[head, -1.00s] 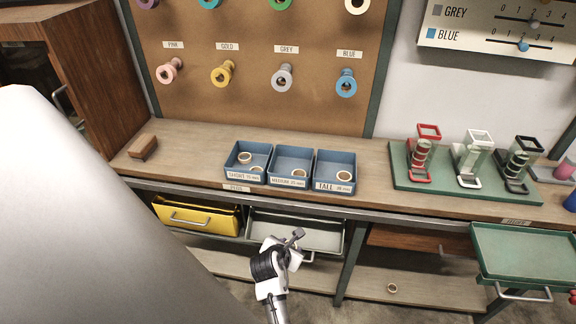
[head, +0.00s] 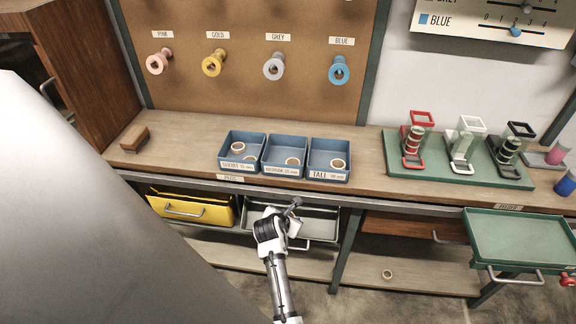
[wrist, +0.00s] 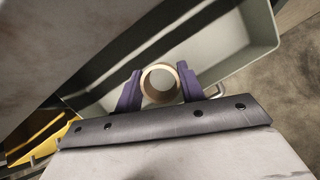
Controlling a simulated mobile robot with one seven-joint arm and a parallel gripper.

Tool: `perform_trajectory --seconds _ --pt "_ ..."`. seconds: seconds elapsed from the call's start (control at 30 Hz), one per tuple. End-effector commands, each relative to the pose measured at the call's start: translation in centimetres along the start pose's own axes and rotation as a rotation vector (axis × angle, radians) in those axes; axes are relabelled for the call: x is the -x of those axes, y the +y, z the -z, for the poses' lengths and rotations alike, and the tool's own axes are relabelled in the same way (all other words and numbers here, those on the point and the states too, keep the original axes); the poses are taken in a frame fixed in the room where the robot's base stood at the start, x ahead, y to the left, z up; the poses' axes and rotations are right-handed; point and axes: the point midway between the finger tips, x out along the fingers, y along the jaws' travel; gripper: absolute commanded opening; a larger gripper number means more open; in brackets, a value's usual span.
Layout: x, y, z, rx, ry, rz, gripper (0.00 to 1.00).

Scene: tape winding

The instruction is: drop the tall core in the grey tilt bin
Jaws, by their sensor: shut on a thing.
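My gripper (head: 293,213) hangs in front of and over the grey tilt bin (head: 322,226) under the bench. In the wrist view my gripper (wrist: 162,88) has its purple fingers shut on a pale tan ring-shaped core (wrist: 184,82). Its open end faces the camera, so its height cannot be judged there. The bin (wrist: 232,48) is tipped open beyond the core, and its bare pale inside shows. In the head view the held core is hidden by the gripper.
The yellow bin (head: 190,211) is beside the grey one on the left. Three blue trays, including the tall tray (head: 330,175), stand on the bench above, with cores in them. A loose core (head: 387,274) lies on the lower shelf. A green tray (head: 520,245) juts out at right.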

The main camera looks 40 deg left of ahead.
Motion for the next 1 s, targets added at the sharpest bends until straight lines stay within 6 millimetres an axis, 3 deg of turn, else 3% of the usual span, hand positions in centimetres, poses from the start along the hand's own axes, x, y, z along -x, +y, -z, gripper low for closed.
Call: perform_trajectory --seconds 0.27,0.3,0.47,0.77,1.0 --pt "-0.1 0.0 0.0 0.000 0.000 0.000 0.18" --pt "-0.1 0.0 0.0 0.000 0.000 0.000 0.44" --pt "-0.1 0.0 0.0 0.000 0.000 0.000 0.64" --pt "0.1 0.0 0.0 0.000 0.000 0.000 0.64" --pt "2.9 0.0 0.0 0.000 -0.001 -0.001 0.64"
